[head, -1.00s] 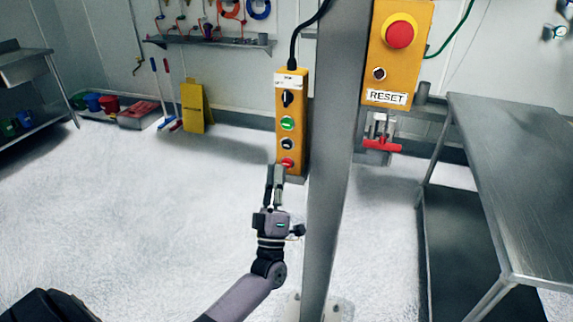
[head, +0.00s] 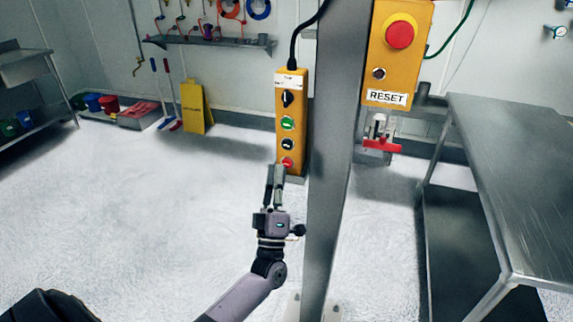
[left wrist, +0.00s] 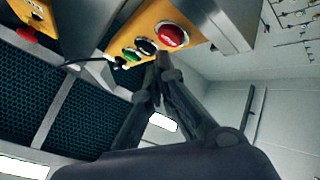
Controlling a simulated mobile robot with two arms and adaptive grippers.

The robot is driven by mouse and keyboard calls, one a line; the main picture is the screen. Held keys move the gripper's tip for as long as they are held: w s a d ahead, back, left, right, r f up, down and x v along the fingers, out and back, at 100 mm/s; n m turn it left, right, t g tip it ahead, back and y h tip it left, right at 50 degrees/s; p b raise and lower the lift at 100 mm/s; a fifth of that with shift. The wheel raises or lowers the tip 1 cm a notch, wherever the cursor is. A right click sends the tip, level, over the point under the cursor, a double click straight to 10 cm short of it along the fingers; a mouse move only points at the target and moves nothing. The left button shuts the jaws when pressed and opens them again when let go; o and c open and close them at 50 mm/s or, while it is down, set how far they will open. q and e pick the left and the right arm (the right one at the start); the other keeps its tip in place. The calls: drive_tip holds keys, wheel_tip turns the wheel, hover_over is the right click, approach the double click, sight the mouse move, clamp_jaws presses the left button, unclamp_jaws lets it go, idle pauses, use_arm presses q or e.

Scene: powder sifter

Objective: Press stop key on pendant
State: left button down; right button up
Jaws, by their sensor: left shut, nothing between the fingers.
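The yellow pendant (head: 291,103) hangs upright by a black cable, left of a grey steel post. Its face carries a black selector at the top, a green button (head: 287,123), a black knob and a red button (head: 287,162) at the bottom. In the left wrist view the red button (left wrist: 172,36) looks large and close. My left gripper (head: 278,168) is shut and empty, pointing up, with its fingertips just below the red button. In the left wrist view its fingertips (left wrist: 162,62) lie near the button; whether they touch it I cannot tell. My right gripper is not in view.
The grey post (head: 335,150) stands right beside the pendant and my left gripper. A yellow box with a red emergency button (head: 400,35) and a RESET label is mounted on it. A steel table (head: 515,170) stands at right. The floor at left is clear.

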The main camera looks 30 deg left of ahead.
use_arm(q)
drive_tip(key=shift+w, duration=0.15)
drive_tip(key=shift+w+a, duration=0.1)
drive_tip(key=shift+w, duration=0.15)
